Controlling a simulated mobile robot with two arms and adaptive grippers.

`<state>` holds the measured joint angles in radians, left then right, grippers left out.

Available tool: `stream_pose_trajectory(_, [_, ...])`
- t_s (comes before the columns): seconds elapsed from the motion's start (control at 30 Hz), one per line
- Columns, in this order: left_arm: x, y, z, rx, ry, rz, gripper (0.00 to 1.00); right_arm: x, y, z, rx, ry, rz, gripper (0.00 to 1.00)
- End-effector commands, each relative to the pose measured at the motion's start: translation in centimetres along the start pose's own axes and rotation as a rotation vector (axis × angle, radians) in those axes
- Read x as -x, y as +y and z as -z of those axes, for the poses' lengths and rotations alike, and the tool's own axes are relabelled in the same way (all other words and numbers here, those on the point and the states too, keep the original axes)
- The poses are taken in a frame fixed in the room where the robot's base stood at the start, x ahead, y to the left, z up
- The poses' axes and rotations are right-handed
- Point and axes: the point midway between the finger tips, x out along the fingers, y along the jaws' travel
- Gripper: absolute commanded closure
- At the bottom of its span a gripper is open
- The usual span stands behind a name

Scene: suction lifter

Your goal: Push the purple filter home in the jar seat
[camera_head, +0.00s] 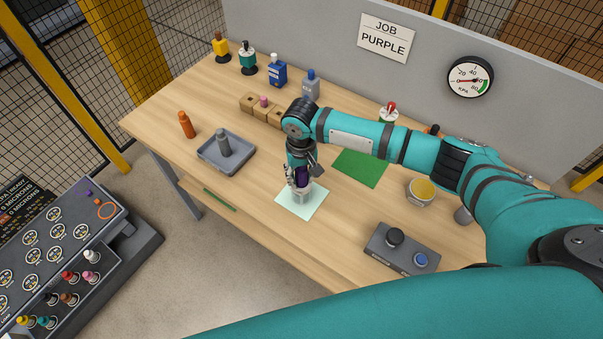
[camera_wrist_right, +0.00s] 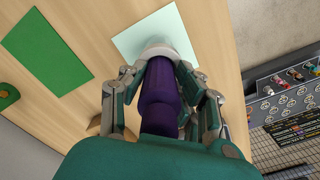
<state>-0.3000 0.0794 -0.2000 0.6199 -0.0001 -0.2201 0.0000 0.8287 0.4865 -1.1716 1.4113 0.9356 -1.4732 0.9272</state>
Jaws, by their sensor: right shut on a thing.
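The purple filter (camera_wrist_right: 160,95) is upright between the fingers of my right gripper (camera_wrist_right: 161,62), which is shut on it. In the head view the filter (camera_head: 302,175) shows as a dark purple part between the fingers of the right gripper (camera_head: 300,183). Its lower end meets a pale, clear jar seat (camera_head: 301,194) on a pale mint mat (camera_head: 317,208). In the right wrist view a whitish rim (camera_wrist_right: 158,50) shows around the filter's far end. The fingers hide part of the seat, so I cannot tell how deep the filter sits. My left gripper is not in view.
A grey tray (camera_head: 205,152) with a grey cylinder (camera_head: 223,142) and an orange bottle (camera_head: 186,124) stand to the left. A green mat (camera_head: 371,168), a yellow-topped jar (camera_head: 421,191) and a grey box with knobs (camera_head: 376,256) lie to the right. A sign reads JOB PURPLE (camera_head: 386,37).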

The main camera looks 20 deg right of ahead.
Motion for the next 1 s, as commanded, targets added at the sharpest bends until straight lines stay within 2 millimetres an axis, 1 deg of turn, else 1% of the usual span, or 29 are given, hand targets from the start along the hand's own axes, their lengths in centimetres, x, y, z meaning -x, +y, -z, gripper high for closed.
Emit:
stream_pose_trajectory(0.27, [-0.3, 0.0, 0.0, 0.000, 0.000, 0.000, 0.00, -0.8, 0.0, 0.0, 0.000, 0.000, 0.001, 0.91])
stream_pose_trajectory(0.3, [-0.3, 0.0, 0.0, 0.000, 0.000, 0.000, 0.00, -0.7, 0.0, 0.0, 0.000, 0.000, 0.000, 0.65])
stream_pose_trajectory(0.47, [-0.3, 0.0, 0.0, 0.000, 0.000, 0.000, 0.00, -0.7, 0.0, 0.0, 0.000, -0.001, 0.000, 0.44])
stream_pose_trajectory(0.5, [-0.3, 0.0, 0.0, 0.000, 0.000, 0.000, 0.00, -0.7, 0.0, 0.0, 0.000, -0.001, 0.000, 0.42])
stream_pose_trajectory(0.7, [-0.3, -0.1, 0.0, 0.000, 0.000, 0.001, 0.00, -0.7, 0.0, 0.0, 0.000, -0.001, -0.001, 0.42])
stream_pose_trajectory(0.8, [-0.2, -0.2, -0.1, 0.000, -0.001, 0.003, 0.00, -0.4, 0.0, 0.0, 0.000, 0.000, 0.000, 0.42])
stream_pose_trajectory(0.87, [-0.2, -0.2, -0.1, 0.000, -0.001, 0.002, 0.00, 0.1, 0.0, 0.0, 0.000, 0.000, 0.000, 0.42])
stream_pose_trajectory(0.97, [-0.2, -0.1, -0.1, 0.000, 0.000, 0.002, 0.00, 1.7, 0.0, 0.1, 0.001, 0.002, 0.001, 0.42])
stream_pose_trajectory(1.0, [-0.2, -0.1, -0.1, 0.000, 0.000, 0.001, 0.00, 2.5, 0.0, 0.1, 0.001, 0.003, 0.001, 0.42])
